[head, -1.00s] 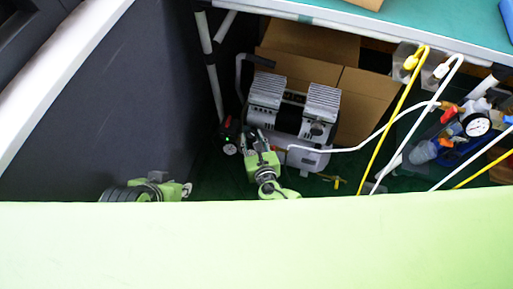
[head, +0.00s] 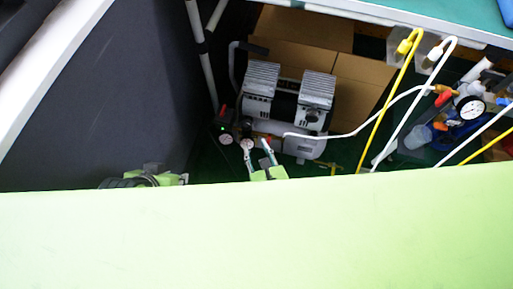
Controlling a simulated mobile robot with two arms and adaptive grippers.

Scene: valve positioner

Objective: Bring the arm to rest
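My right gripper (head: 257,148) is just in front of the air compressor, above the dark green floor. Its two grey fingers stand apart and point away from me, rising from a light green wrist. I see nothing held between them. A light green and dark grey part of my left arm (head: 150,179) shows low at the left, beside the dark panel. The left gripper's fingers cannot be made out, and the rest of both arms is hidden behind the broad pale green surface across the bottom.
The silver compressor (head: 290,100) stands before cardboard boxes (head: 358,95). A white hose (head: 370,123) and a yellow hose (head: 386,105) hang at the right near a pressure gauge (head: 471,108). A dark panel (head: 110,100) bounds the left. The teal tabletop (head: 440,20) is at the top right.

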